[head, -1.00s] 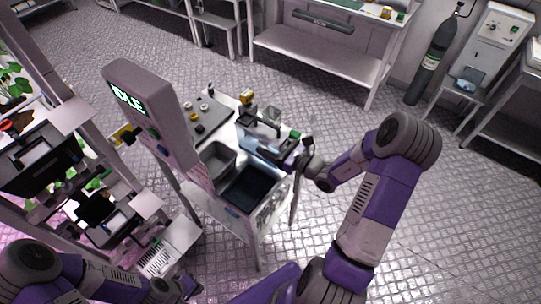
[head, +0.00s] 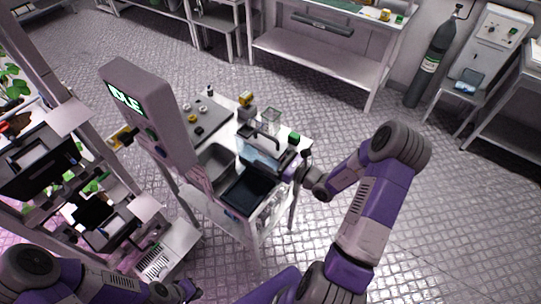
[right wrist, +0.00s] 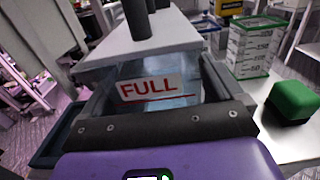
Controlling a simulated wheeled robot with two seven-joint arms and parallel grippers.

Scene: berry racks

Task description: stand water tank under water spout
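The water tank (head: 262,156) is a clear, bluish box standing on the white worktop, with the dark arched water spout (head: 264,132) over its upper part. In the right wrist view the tank (right wrist: 185,88) carries a label reading FULL. My right gripper (head: 294,168) is at the tank's near right side. In the right wrist view its two dark fingers (right wrist: 158,75) stand wide apart, with the tank's front beyond and between them; contact is unclear. My left gripper (head: 188,290) is low at the left, away from the tank; its fingers are too small to read.
A dark basin (head: 247,190) lies at the worktop's near side. A green-topped block (right wrist: 292,101) and a graduated clear container (right wrist: 250,50) stand close on the tank's right. A tall display column (head: 150,120) reading IDLE rises on the left. Floor to the right is clear.

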